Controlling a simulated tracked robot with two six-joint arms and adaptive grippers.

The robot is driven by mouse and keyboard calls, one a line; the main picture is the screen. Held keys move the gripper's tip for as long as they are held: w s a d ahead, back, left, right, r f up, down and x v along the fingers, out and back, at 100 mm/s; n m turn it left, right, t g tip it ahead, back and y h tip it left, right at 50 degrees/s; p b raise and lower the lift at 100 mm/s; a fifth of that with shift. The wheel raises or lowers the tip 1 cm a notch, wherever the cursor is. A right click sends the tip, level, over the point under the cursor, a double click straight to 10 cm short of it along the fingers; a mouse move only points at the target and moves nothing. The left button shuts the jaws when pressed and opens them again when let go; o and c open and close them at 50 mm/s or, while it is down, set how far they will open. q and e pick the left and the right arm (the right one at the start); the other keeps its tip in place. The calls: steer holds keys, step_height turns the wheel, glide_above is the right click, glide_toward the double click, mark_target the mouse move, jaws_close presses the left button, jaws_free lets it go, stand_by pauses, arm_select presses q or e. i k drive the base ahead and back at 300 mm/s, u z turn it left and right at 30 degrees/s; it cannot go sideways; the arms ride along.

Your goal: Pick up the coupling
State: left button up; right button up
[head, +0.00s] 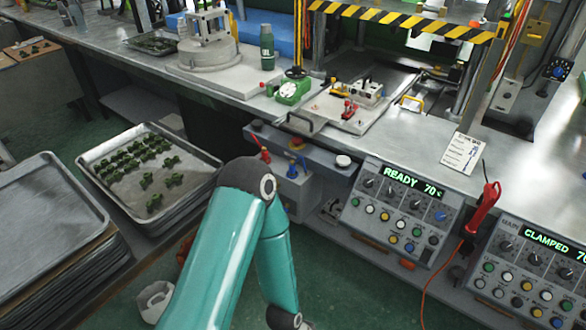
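I cannot tell for certain which thing is the coupling. Several small dark green branched parts (145,181) lie on a metal tray (109,198) at the left. Small red-and-metal fittings (348,110) sit on a pale plate (327,113) on the bench, near the press. A teal arm of mine rises from the bottom middle, bends at a dark elbow and runs back down to the bottom edge. Its gripper is outside the picture. No other gripper shows.
A steel bench (245,107) runs across the back. On it stand a green device (293,88), a green bottle (267,46) and a round grey fixture (207,55). Control panels (400,209) reading READY and CLAMPED fill the right front. An empty tray (40,205) lies at the far left.

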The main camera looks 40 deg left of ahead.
mark_target(292, 167)
steer(key=z, duration=0.05)
steer(key=k, duration=0.4)
steer(key=u, duration=0.9)
steer(key=i, duration=0.95)
steer(key=u, duration=0.85)
steer(key=i, duration=1)
steer(key=z, duration=0.05)
